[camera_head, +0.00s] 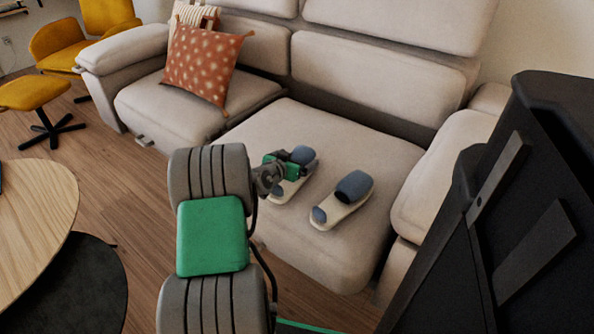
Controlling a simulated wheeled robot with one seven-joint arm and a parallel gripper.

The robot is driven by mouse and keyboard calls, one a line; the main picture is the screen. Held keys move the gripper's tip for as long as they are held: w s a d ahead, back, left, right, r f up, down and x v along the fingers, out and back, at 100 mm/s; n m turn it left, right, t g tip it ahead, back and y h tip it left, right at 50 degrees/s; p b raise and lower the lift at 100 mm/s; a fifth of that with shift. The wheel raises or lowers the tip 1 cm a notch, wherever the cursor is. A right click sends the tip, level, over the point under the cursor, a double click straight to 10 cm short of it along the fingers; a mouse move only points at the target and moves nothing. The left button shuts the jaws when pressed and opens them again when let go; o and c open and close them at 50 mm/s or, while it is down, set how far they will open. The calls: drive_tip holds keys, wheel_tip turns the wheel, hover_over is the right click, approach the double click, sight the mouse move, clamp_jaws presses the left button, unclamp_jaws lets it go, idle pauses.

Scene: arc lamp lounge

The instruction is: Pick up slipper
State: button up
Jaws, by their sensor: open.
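Two slippers lie on the beige sofa seat (320,130). The right slipper (343,200) is in full view, with a cream sole, a dark blue-grey strap and a blue-grey heel patch. The left slipper (302,156) looks alike and is partly hidden behind my gripper (289,168). My arm reaches up from the bottom of the view. My gripper is open over or beside the left slipper. The fingertips are small here, and I cannot tell whether they touch it.
An orange patterned cushion (203,66) leans on the sofa's left seat. The sofa's right armrest (440,185) borders the slippers' seat. A round wooden table (40,225) stands at left, with yellow chairs (85,40) behind. Bare wooden floor (110,170) lies between table and sofa.

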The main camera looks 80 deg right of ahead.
drive_tip(key=shift+c, duration=0.6)
drive_tip(key=c, duration=1.2)
